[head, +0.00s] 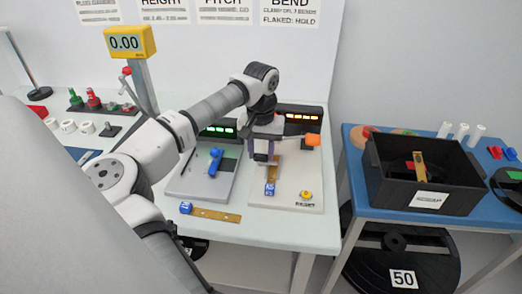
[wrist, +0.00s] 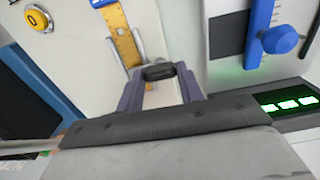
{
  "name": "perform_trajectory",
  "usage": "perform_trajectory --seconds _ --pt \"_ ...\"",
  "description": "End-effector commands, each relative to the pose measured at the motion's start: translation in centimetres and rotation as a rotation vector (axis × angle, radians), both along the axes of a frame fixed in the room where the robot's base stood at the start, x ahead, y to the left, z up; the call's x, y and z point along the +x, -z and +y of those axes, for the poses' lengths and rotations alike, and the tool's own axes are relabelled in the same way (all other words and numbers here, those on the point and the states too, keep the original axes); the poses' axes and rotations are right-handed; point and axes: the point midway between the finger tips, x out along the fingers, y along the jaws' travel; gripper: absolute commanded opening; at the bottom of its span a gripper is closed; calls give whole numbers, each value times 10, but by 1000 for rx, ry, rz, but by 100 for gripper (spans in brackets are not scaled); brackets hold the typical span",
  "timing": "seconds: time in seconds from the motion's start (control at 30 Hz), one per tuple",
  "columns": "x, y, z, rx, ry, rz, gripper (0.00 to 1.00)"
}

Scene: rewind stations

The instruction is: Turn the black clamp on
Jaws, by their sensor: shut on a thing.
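In the head view the gripper hides the clamp. A brass strip (wrist: 126,42) with holes runs up to the clamp in the wrist view; it also shows below the gripper in the head view (head: 273,174). A blue tag (head: 270,188) is at its near end.
A yellow button (head: 305,195) is at the plate's near right. A blue handle (head: 215,161) is on the left station plate. A loose brass strip (head: 217,215) lies in front. A black bin (head: 400,190) stands right.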

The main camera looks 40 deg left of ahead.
Motion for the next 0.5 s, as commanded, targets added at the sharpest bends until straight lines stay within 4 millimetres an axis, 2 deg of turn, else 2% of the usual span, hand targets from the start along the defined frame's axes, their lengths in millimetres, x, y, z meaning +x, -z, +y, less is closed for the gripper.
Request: perform_trajectory --seconds 0.17,0.2,0.37,0.5 --pt "0 -1 0 1 3 -2 14" --pt "0 -1 0 1 2 -2 39" --pt "0 0 0 1 1 -1 58" --pt "0 0 0 1 1 -1 58"
